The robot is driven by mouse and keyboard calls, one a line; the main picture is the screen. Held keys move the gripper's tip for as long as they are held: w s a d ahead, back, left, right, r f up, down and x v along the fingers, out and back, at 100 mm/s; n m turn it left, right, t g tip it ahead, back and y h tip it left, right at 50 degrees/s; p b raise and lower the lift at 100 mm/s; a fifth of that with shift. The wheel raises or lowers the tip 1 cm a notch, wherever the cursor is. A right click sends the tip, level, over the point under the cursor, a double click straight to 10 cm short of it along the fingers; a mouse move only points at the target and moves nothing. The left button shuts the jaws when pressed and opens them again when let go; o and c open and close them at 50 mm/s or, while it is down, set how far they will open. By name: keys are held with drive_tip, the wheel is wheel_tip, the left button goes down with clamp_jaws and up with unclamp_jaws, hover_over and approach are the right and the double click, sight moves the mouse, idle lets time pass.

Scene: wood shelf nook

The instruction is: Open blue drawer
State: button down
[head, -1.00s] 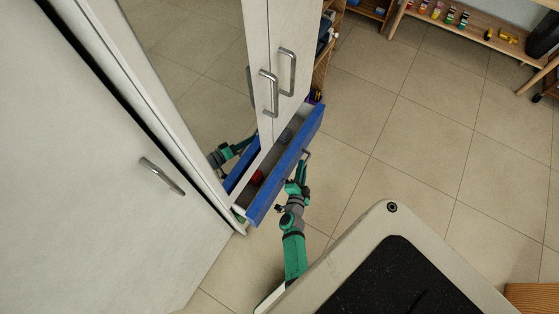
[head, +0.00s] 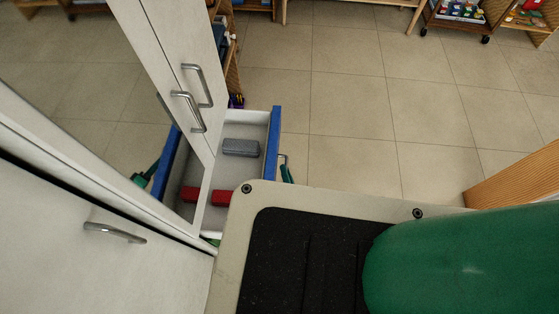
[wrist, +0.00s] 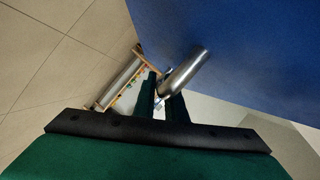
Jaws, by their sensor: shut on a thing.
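The blue drawer (head: 275,145) is pulled well out of the white cabinet, so its white-grey inside shows from above. A grey box (head: 240,147) and a red block (head: 223,197) lie in it. The drawer's metal handle (head: 283,157) sticks out from the blue front. My gripper (head: 287,172) is at the handle, partly hidden behind my base in the head view. In the wrist view the blue front (wrist: 240,45) fills the upper right, and the dark fingers of my gripper (wrist: 162,92) are shut on the silver handle (wrist: 186,70).
White cabinet doors with metal handles (head: 190,110) stand above the drawer. Another white door (head: 80,260) is at lower left. Tiled floor (head: 350,100) is clear to the right; wooden shelves stand at the back.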

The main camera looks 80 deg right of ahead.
drive_tip(key=shift+f, duration=0.15)
drive_tip(key=c, duration=1.8)
unclamp_jaws()
drive_tip(key=shift+a, duration=0.1)
drive_tip(key=v, duration=1)
drive_tip(key=shift+s+a+r, duration=0.15)
drive_tip(key=shift+a+r, duration=0.05)
drive_tip(key=shift+a, duration=0.1)
